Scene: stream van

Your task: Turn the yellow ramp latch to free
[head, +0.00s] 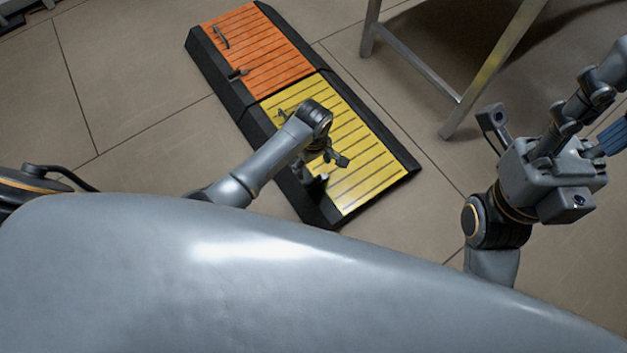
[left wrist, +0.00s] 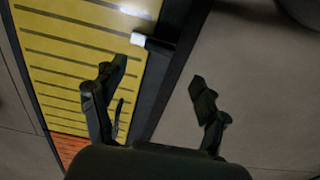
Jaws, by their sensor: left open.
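The yellow ramp (head: 372,172) is a ribbed panel in a black frame on the floor; it also shows in the left wrist view (left wrist: 75,45). A dark latch with a pale tip (left wrist: 139,39) sits at the panel's edge in the left wrist view; in the head view a dark latch piece (head: 316,184) shows beside my gripper. My left gripper (head: 333,158) is over the yellow ramp, fingers open and empty. In the left wrist view its fingertips (left wrist: 160,76) are apart, with the latch beyond them; touch cannot be told. My right gripper (head: 585,115) is off to the right, its jaws unclear.
An orange ramp (head: 262,62) with a dark handle (head: 221,38) and latch (head: 238,73) adjoins the yellow one. A metal-legged table (head: 490,75) stands to the right. A blue ribbed thing (head: 613,138) shows beside my right gripper. The tiled floor (head: 130,70) at left is clear.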

